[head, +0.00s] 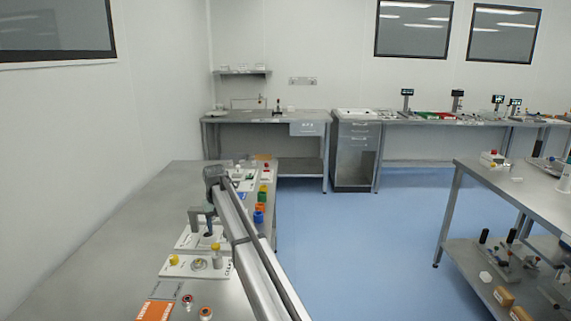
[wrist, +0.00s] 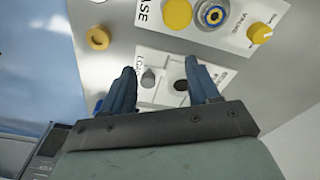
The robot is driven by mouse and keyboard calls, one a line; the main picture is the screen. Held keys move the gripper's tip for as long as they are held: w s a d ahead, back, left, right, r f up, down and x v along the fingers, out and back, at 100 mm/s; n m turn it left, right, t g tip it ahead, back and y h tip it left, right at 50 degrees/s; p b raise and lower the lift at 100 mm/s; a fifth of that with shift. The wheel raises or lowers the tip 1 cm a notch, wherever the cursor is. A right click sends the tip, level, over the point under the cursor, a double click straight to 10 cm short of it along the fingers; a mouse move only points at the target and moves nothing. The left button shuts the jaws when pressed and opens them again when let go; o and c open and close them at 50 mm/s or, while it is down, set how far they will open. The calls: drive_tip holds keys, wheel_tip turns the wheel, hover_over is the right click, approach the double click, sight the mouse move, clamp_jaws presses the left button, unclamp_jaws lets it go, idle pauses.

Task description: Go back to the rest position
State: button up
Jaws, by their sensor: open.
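My gripper (wrist: 163,88) shows in the wrist view with its two blue fingers spread apart and nothing between them. It is above a white plate (wrist: 150,62) that has a grey knob (wrist: 149,78) and a dark round hole (wrist: 181,85). In the head view, my gripper (head: 201,222) hangs from the end of my arm over the metal bench (head: 110,235) on the left. Part of the white plate is hidden behind the fingers.
A white panel (head: 176,264) with a yellow knob lies nearer on the bench. Green, orange and blue items (head: 260,206) stand along its right edge. An orange card (head: 154,311) lies at the front. Another workbench (head: 510,185) stands at the right, with open blue floor (head: 370,230) between.

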drive_tip(key=d+f+m+t, duration=0.1)
drive_tip(key=d+f+m, duration=0.15)
drive_tip(key=d, duration=0.85)
drive_tip(key=d+f+m, duration=0.2)
drive_tip(key=d+f, duration=0.2)
drive_tip(key=d, duration=0.6)
drive_tip(key=s+d+f+g, duration=0.1)
drive_tip(key=s+d+f, duration=0.3)
drive_tip(key=f, duration=0.3)
drive_tip(key=s+d+f+m, duration=0.1)
drive_tip(key=s+d+f, duration=0.25)
drive_tip(key=f, duration=0.35)
drive_tip(key=s+d+f+g, duration=0.1)
drive_tip(key=s+d+f, duration=0.2)
drive_tip(key=s+f, duration=0.25)
drive_tip(key=s+d+f+g, duration=0.2)
drive_tip(key=s+d+f, duration=0.2)
drive_tip(key=s+f, duration=0.7)
drive_tip(key=s+d+f+g, duration=0.1)
drive_tip(key=s+d+f, duration=0.2)
drive_tip(key=s+f, duration=0.9)
drive_tip(key=s+d+f+g, duration=0.2)
drive_tip(key=s, duration=1.2)
drive_tip(key=s+d+f+g, duration=0.1)
drive_tip(key=s, duration=1.4)
drive_tip(key=shift+s+d+f+g, duration=0.3)
drive_tip(key=shift+d+f+g, duration=0.05)
drive_tip(key=shift+g, duration=0.05)
